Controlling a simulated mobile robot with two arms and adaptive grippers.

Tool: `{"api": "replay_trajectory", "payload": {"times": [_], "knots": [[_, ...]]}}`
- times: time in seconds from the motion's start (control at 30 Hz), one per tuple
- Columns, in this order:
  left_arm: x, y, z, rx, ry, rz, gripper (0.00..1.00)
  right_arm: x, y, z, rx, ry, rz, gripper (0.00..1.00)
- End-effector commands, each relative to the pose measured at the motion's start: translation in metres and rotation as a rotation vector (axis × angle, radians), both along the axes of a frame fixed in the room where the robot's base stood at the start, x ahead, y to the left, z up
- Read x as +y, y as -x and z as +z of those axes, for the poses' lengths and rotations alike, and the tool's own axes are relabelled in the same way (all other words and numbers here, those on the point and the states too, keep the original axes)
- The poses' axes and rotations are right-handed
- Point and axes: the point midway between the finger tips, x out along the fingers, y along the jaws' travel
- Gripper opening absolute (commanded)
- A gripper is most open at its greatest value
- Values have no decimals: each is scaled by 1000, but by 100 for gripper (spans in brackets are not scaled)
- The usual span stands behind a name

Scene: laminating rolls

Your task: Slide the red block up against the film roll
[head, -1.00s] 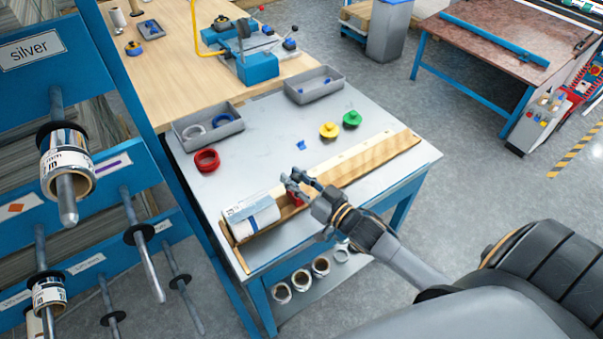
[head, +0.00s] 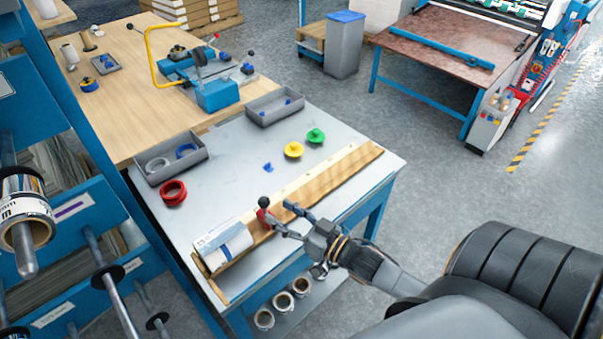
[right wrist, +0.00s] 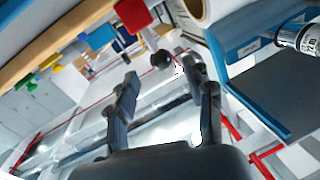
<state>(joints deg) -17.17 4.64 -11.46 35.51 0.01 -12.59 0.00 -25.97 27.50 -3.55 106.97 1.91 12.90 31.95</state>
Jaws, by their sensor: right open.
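The red block (head: 263,215) with a black ball knob stands in the wooden trough (head: 340,180), just right of the white film roll (head: 232,242). The block and knob also show at the top of the right wrist view (right wrist: 132,14). There a narrow gap seems to lie between the block and the roll's brown core end (right wrist: 194,9). My right gripper (head: 284,217) is open and empty at the block's near right side, fingers pointing at it. Its spread fingers show in the right wrist view (right wrist: 160,76), with the block beyond them. My left gripper is out of view.
A red ring (head: 173,193), grey trays (head: 170,158), and yellow (head: 293,149) and green (head: 315,136) knobs stand on the grey table (head: 225,180) behind the trough. The trough's right part is clear.

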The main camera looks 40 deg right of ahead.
Motion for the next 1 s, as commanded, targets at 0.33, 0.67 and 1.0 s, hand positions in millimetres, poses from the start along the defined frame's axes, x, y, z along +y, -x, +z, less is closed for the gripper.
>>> {"api": "replay_trajectory", "payload": {"times": [0.33, 0.67, 1.0], "knots": [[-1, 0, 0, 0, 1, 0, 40, -14, 52, -1, 2, 0, 0, 52], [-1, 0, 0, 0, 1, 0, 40, -17, 59, 0, -1, 0, 0, 52], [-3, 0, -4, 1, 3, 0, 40, -29, 54, 5, 29, -279, -70, 0]]}}
